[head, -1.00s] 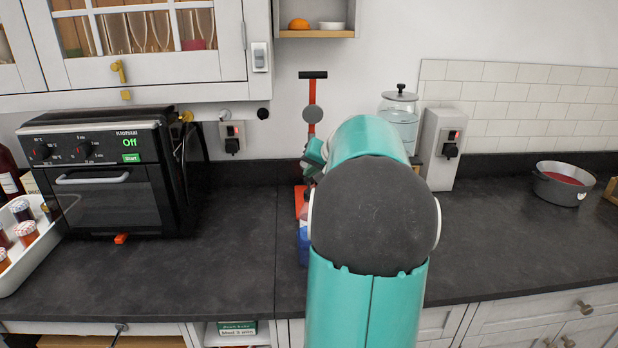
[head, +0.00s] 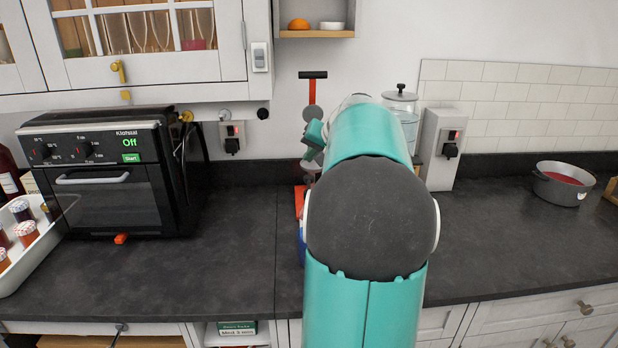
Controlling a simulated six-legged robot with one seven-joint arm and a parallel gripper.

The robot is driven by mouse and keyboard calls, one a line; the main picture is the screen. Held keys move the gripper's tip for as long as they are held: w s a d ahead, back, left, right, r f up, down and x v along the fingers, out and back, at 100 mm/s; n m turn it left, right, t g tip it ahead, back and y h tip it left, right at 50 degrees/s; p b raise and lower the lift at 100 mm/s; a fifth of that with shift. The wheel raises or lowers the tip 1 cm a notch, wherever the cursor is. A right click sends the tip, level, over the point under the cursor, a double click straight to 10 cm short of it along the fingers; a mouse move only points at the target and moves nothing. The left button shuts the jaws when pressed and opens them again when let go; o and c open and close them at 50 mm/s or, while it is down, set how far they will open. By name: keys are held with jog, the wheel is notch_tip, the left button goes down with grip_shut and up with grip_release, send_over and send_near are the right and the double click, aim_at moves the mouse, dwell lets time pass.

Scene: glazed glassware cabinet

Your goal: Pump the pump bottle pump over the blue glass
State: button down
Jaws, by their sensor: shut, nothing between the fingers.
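A small blue patch (head: 302,248), probably the blue glass, shows at the left edge of my teal arm, low on the counter. The arm hides most of it. I cannot make out the pump bottle or its pump; the arm covers the middle of the counter. Small teal and dark parts of my wrist show left of the arm, in front of a red upright. My gripper's fingers are hidden behind the arm, so I cannot see where they are relative to the glass or bottle.
A red upright with a black crossbar (head: 312,76) stands behind the arm. A glass jar (head: 401,112) is to its right. A black oven (head: 110,180) and white tray (head: 30,250) stand left, a grey pot (head: 562,186) right.

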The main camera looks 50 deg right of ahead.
jog(key=shift+r, duration=1.1)
jog(key=w+a+f+n+g+y, duration=0.15)
jog(key=a+n, duration=0.35)
jog(key=a, duration=2.5)
jog(key=s+a+f+n+g, duration=0.1)
jog(key=s+a+f+n, duration=0.2)
jog(key=s+a+f, duration=0.2)
jog(key=s+a+f+n+g, duration=0.1)
jog(key=s+a+f+n, duration=0.2)
jog(key=s+a, duration=0.6)
jog(key=a+f, duration=0.2)
jog(key=a, duration=0.2)
jog(key=shift+s+a+f+n, duration=0.2)
jog(key=shift+f+n, duration=0.1)
jog(key=shift+f, duration=0.05)
jog(key=shift+d+y, duration=0.15)
jog(key=shift+y, duration=0.1)
